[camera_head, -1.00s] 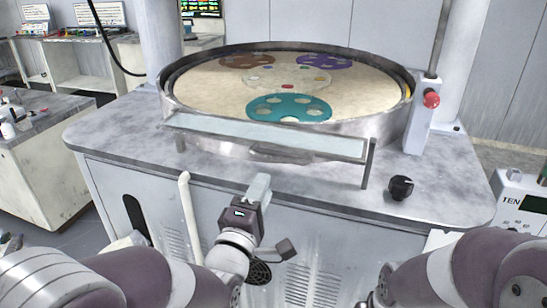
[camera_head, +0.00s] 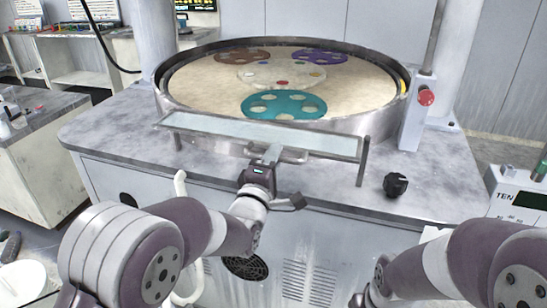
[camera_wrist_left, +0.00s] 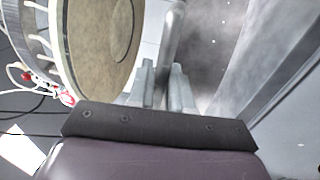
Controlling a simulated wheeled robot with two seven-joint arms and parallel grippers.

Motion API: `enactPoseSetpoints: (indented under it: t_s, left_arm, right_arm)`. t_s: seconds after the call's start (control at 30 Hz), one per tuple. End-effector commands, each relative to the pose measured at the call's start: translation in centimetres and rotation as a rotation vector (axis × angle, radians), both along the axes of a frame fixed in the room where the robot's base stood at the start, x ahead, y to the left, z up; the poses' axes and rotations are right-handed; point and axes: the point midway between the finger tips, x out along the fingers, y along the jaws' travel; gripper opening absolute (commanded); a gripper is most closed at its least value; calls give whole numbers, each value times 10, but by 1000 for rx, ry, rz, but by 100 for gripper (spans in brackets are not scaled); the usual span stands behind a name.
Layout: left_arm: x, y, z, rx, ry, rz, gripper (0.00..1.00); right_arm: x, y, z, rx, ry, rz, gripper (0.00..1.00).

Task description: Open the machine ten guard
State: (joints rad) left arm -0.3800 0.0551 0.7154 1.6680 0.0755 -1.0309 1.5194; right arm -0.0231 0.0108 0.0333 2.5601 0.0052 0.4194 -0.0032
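The guard (camera_head: 225,128) is a long pale panel in a metal frame across the front of the round polishing machine. It lies nearly flat at the rim, with a post (camera_head: 363,160) near its right end. A curved metal handle (camera_head: 297,157) sits on its front edge. My left gripper (camera_head: 271,153) is at the left part of this handle. In the left wrist view, its two fingers (camera_wrist_left: 163,76) are apart, with the handle bar (camera_wrist_left: 173,32) running between them. I see no clear contact. My right gripper is out of view; only my right arm shows.
Inside the machine basin lie a teal (camera_head: 284,105), a brown (camera_head: 243,55) and a purple disc (camera_head: 320,57). A black knob (camera_head: 395,185) stands on the counter (camera_head: 440,180). A red button (camera_head: 426,97) is on the right column.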

Motion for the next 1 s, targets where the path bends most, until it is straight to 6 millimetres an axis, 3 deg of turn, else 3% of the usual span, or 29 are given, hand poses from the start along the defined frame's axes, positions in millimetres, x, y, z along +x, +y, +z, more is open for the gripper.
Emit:
enactPoseSetpoints:
  t_s: [0.13,0.2,0.3,0.4,0.7,0.73,0.77,1.0]
  left_arm:
    - [0,0,3,-1,-3,0,0]
    - [1,0,14,-1,-2,0,0]
    - [4,-1,42,24,73,0,0]
    - [7,-2,40,29,89,0,0]
    - [8,-2,45,30,92,0,0]
    - [8,-2,45,30,92,0,23]
    - [8,-2,45,30,92,0,32]
    - [8,-3,45,30,91,0,35]
  right_arm:
    - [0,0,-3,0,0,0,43]
    - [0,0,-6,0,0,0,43]
    - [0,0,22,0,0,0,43]
    - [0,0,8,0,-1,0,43]
    - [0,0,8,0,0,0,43]
    - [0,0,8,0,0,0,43]
    - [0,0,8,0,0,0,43]
    - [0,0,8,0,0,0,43]
